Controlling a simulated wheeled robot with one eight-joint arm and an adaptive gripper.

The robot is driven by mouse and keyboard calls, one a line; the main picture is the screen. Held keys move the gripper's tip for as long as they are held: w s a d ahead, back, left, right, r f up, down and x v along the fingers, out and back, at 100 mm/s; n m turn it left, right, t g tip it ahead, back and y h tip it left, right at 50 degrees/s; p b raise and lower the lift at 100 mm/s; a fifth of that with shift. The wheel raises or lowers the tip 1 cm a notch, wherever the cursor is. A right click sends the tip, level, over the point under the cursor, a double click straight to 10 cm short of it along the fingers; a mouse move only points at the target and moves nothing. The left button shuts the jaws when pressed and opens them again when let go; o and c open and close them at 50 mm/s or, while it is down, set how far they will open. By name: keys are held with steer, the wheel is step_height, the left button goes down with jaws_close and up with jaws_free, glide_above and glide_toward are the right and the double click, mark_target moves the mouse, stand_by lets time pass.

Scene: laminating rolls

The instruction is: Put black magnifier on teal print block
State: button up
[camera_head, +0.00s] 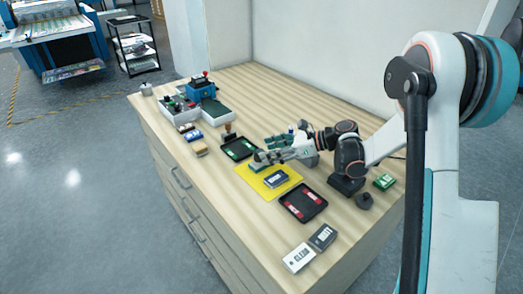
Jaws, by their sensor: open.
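My gripper (264,156) is open, low over the far edge of the yellow mat (252,183), with its fingers pointing left. A teal block (257,167), likely the teal print block, lies on the mat just under the fingertips and is partly covered by them. I cannot make out the black magnifier for certain. A small dark round piece (364,201) stands on the table at the right, apart from the gripper. Whether anything lies between the fingers or on the teal block is too small to tell.
A green block (384,182) sits right. White and dark label blocks (299,258) lie in front.

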steer(key=p+v, duration=0.1)
steer(key=v, duration=0.7)
steer(key=shift+p, duration=0.3)
steer(key=shift+a, duration=0.1)
steer(key=shift+r, duration=0.1)
